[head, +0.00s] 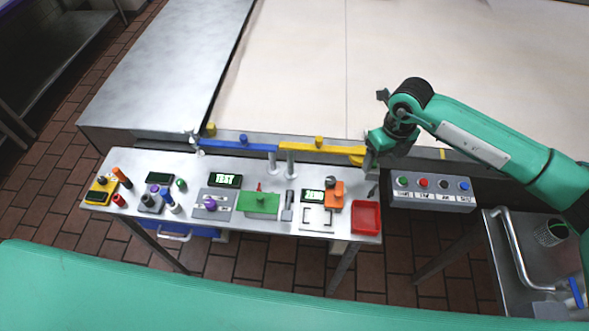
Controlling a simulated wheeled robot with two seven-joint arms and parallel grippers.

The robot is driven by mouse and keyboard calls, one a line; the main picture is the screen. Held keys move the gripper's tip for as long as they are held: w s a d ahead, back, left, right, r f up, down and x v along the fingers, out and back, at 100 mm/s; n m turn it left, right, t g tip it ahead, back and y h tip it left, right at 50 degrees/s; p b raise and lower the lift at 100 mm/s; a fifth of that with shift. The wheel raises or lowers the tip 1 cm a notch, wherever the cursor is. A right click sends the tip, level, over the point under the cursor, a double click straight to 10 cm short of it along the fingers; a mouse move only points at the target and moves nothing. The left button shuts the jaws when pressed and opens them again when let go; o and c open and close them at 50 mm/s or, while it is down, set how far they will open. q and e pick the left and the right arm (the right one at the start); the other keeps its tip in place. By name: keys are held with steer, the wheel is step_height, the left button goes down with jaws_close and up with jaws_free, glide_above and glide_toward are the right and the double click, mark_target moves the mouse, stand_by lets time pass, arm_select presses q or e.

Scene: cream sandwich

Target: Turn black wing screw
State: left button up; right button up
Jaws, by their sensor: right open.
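My right gripper (371,168) hangs at the right end of the yellow rail (312,149), above the back right corner of the narrow metal table. It is open; its fingertips are small and partly lost against the dark background. I cannot make out a black wing screw for certain; the gripper and wrist cover the area around the rail's end. A dark knob (331,182) stands beside the orange block on the table, but its shape is too small to tell. The blue rail (240,146) continues to the left of the yellow one. My left gripper is not in view.
The narrow table (270,228) carries a red tray (366,217), a green plate (258,203), an orange block (334,195) and small displays. A button box (432,194) with several coloured buttons is to the right. The wide cream surface (300,70) behind the rails is clear.

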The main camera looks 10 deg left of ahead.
steer(key=s+a+r+y, duration=0.2)
steer(key=s+a+y, duration=0.1)
steer(key=a, duration=0.3)
steer(key=s+a+r+g+y, duration=0.1)
steer(key=s+a+r+y, duration=0.1)
steer(key=a+y, duration=0.3)
steer(key=s+a+r+m+y, duration=0.1)
steer(key=s+a+y, duration=0.3)
steer(key=a, duration=0.5)
steer(key=shift+s+a+r+g+y, duration=0.3)
steer(key=shift+s+r+y, duration=0.1)
steer(key=shift+r, duration=0.25)
